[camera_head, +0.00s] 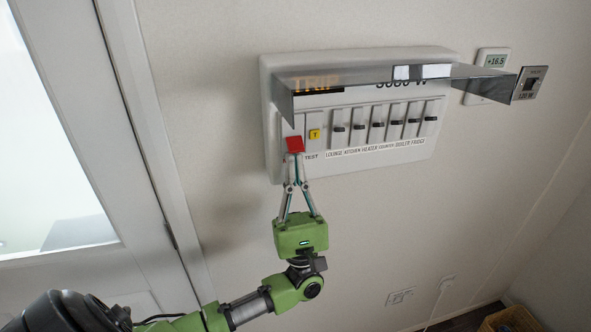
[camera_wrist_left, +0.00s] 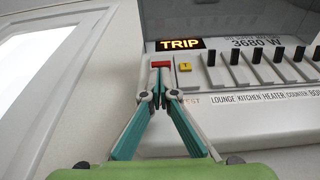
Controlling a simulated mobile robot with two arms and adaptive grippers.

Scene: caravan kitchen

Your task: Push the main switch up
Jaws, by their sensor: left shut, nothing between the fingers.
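The main switch (camera_head: 294,144) is a red lever at the left end of the white fuse box (camera_head: 390,160) on the wall. In the left wrist view the red switch (camera_wrist_left: 160,64) shows just beyond my fingertips. My left gripper (camera_head: 295,165) is shut and empty, pointing up from below the switch. Its fingertips (camera_wrist_left: 160,78) are at the lower edge of the red lever; I cannot tell whether they touch it. A display (camera_wrist_left: 180,44) reads TRIP in the left wrist view. My right gripper is not in view.
A clear cover (camera_head: 400,75) is raised along the box's top. A yellow test button (camera_head: 314,134) and several black breaker switches (camera_head: 377,124) sit right of the main switch. A door (camera_head: 80,120) stands left.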

